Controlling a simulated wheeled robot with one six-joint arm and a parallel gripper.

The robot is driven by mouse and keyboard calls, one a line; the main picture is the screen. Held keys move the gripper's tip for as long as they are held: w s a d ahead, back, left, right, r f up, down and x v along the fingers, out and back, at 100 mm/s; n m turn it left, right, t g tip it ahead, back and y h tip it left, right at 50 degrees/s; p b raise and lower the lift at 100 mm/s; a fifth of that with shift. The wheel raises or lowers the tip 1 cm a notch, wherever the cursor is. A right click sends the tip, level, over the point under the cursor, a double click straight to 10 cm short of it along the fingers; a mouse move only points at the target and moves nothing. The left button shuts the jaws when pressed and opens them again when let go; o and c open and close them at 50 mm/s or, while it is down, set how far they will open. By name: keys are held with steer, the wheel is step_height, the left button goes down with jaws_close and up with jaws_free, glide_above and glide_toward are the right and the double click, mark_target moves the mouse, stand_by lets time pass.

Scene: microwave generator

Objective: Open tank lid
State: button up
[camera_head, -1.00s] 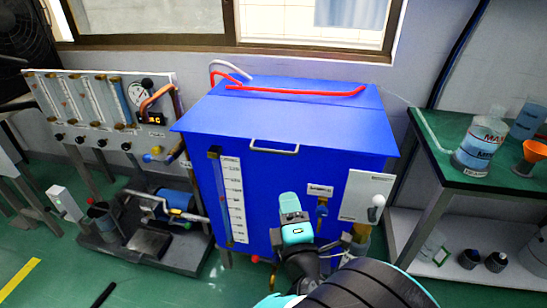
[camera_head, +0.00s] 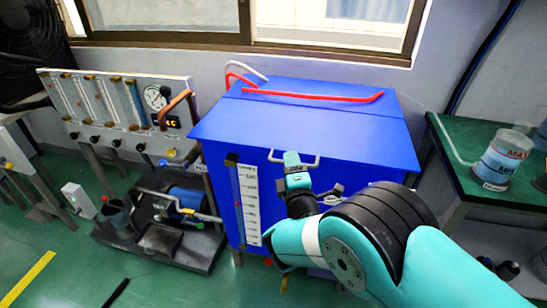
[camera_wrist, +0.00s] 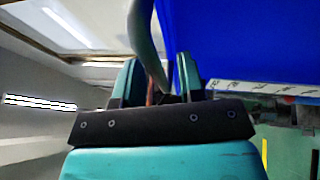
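The blue tank (camera_head: 320,190) stands against the wall, with its flat blue lid (camera_head: 300,118) closed on top. The lid's grey bar handle (camera_head: 311,166) is at the front edge. My gripper (camera_head: 292,160) is at the left part of this handle in the head view, hiding some of it. In the wrist view the grey handle (camera_wrist: 145,35) runs between the two teal fingers of my gripper (camera_wrist: 157,78). The fingers stand apart, with a visible gap beside the bar. The tank's blue side (camera_wrist: 240,40) fills the upper right there.
Red pipe (camera_head: 310,95) lies across the lid's rear. A flowmeter panel (camera_head: 120,110) and a pump (camera_head: 180,205) stand to the left. Windows are behind.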

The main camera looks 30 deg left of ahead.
steer(key=shift+w+a, duration=0.2)
jaws_close()
steer(key=shift+r, duration=0.1)
